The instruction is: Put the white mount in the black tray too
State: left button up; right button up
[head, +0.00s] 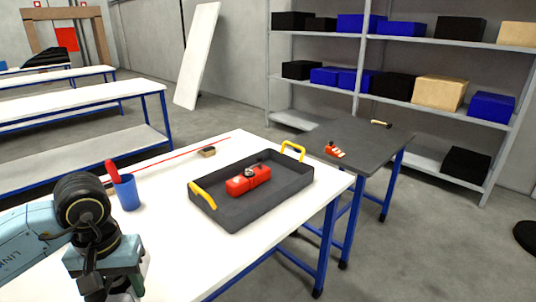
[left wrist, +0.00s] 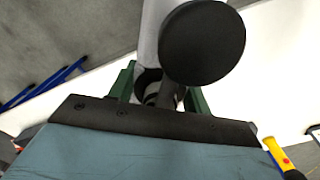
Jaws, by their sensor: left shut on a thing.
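The black tray (head: 230,213), with yellow handles, stands on the white table, and a red block-like part (head: 248,180) with dark fittings lies in it. My left gripper (head: 118,284) is at the lower left, left of the tray and apart from it. In the left wrist view its green fingers (left wrist: 160,88) are shut on a pale grey-white post (left wrist: 151,30), which seems to be the white mount; a black round disc (left wrist: 202,42) covers part of it. In the head view my arm mostly hides the held thing. My right gripper is not in view.
A blue cup (head: 127,192) with a red-handled item stands just beyond my left gripper. A long red strip (head: 175,158) and a small brown block (head: 207,151) lie behind the tray. A dark side table (head: 365,138) stands beyond. White tabletop between gripper and tray is clear.

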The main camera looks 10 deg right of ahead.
aim_at(265, 195)
jog(key=z, duration=0.7)
jog(key=i, duration=1.2)
jog(key=z, duration=0.35)
